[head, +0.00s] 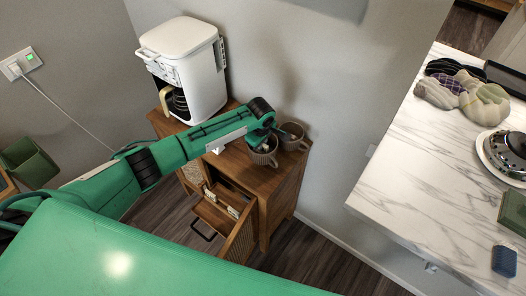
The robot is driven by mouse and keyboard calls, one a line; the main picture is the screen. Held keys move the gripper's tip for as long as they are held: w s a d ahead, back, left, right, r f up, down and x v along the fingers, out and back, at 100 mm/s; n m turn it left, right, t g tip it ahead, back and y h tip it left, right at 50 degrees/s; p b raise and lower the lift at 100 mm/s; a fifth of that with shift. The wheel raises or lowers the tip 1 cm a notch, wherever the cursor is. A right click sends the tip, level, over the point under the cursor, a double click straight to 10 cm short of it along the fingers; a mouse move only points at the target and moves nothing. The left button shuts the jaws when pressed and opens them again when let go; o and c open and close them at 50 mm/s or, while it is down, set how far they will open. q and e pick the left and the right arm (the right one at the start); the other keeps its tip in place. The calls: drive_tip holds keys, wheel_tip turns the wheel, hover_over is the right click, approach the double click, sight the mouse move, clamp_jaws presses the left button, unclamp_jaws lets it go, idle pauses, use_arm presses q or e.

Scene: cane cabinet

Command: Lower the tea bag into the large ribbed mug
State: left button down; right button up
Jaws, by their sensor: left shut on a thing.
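The large ribbed mug (263,158) is grey-brown and stands upright on the wooden cabinet top, near its front edge. My left gripper (266,142) is over the mug's mouth, pointing down, its fingertips at about rim height in this view. It is shut on a small pale thing, which I take to be the tea bag; the gripper and the mug hide most of it. I cannot tell how far it is inside the mug. My right gripper is not in view.
A second mug (295,138) stands close at the ribbed mug's right. A white coffee maker (190,65) stands at the cabinet's back left. Below, an open drawer (217,218) holds small pale packets. A marble counter (415,150) is at the right.

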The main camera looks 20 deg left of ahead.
use_arm(q)
drive_tip(key=shift+f, duration=0.55)
drive_tip(key=c, duration=1.4)
unclamp_jaws()
drive_tip(key=shift+o, duration=0.2)
drive_tip(key=shift+r, duration=0.1)
wheel_tip(320, 180, up, 14)
drive_tip(key=s+b, duration=0.2)
drive_tip(key=shift+s+d+f, duration=0.15)
drive_tip(key=shift+d+f, duration=0.1)
drive_tip(key=shift+f, duration=0.1)
